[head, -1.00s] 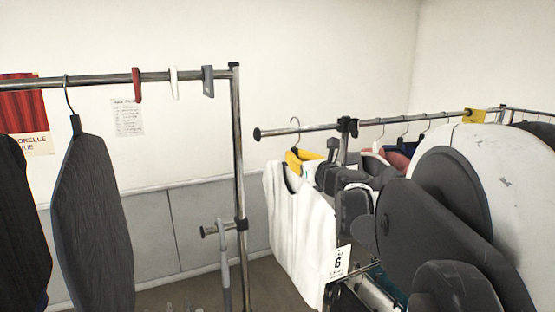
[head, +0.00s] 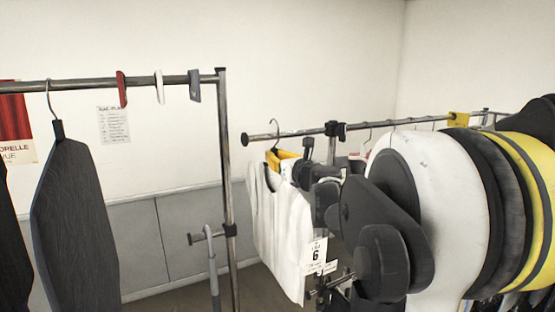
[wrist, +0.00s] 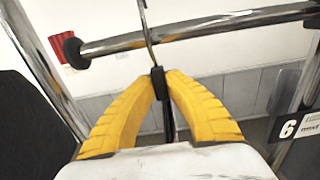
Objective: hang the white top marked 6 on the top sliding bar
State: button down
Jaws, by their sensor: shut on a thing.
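The white top (head: 283,222) hangs upright in the head view, with a white tag reading 6 (head: 316,254) on its right side. My gripper (wrist: 160,98) has ridged yellow fingers, shut on the dark neck of the top's hanger (wrist: 158,78). In the head view the fingers (head: 280,157) show at the neckline. The metal hook (head: 275,128) crosses the bar (head: 295,134) near its dark left end cap. The bar crosses behind the hook in the wrist view (wrist: 210,31). I cannot tell whether the hook rests on it.
A dark clamp (head: 336,130) holds the bar to its post, right of the hook. Another rack with a post (head: 226,165), coloured clips and a dark garment (head: 76,225) stands at left. A yellow marker (head: 458,119) sits farther right. A card marked 6 (wrist: 289,128) shows at right.

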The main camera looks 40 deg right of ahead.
jog(key=shift+w, duration=0.1)
dwell(0.4)
jog(key=shift+f+b, duration=0.15)
jog(key=shift+b, duration=0.15)
jog(key=shift+f+b, duration=1.35)
jog(key=shift+f, duration=0.35)
jog(key=c, duration=1.4)
grip_release()
jog(key=shift+r, duration=0.1)
jog(key=shift+c, duration=0.2)
jog(key=v, duration=1.2)
